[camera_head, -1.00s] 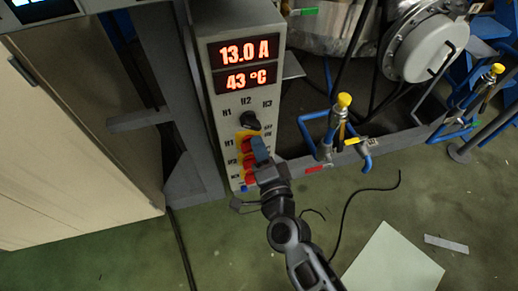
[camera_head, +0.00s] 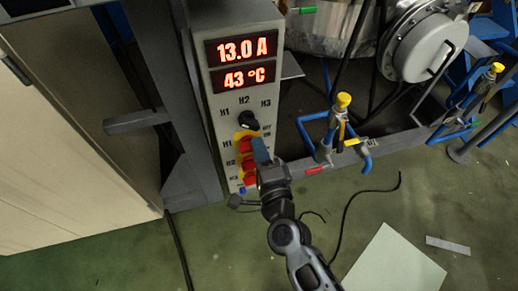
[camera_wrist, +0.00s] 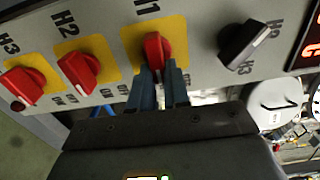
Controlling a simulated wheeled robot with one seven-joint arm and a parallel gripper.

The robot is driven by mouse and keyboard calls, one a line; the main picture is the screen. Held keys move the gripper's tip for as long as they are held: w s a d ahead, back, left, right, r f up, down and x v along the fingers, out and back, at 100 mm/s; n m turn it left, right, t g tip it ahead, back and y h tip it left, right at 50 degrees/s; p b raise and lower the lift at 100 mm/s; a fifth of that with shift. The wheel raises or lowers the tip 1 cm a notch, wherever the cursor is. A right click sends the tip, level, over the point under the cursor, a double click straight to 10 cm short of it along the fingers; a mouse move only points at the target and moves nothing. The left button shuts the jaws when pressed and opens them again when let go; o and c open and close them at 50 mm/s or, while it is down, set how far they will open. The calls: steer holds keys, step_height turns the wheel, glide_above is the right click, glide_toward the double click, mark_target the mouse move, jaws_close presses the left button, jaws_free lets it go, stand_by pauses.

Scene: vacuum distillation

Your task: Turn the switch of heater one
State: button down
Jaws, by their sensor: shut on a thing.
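The heater one switch is a red knob on a yellow plate marked H1, high in the middle of the wrist view (camera_wrist: 153,46). It also shows in the head view (camera_head: 245,144), partly covered by my gripper. My gripper (camera_wrist: 158,78) has its blue fingers on either side of the lower end of this knob and is shut on it. In the head view my gripper (camera_head: 259,147) reaches the panel from the lower right. The matching H2 switch (camera_wrist: 77,69) and H3 switch (camera_wrist: 22,85) sit to the left in the wrist view, apart from the fingers.
A black selector knob (camera_wrist: 243,43) sits on the same grey panel. Pipes with yellow-capped valves (camera_head: 343,100) stand right of the panel. A cream cabinet (camera_head: 70,170) stands left.

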steer(key=shift+f, duration=0.1)
steer(key=c, duration=1.1)
jaws_free()
steer(key=v, duration=0.8)
steer(key=shift+b, duration=0.35)
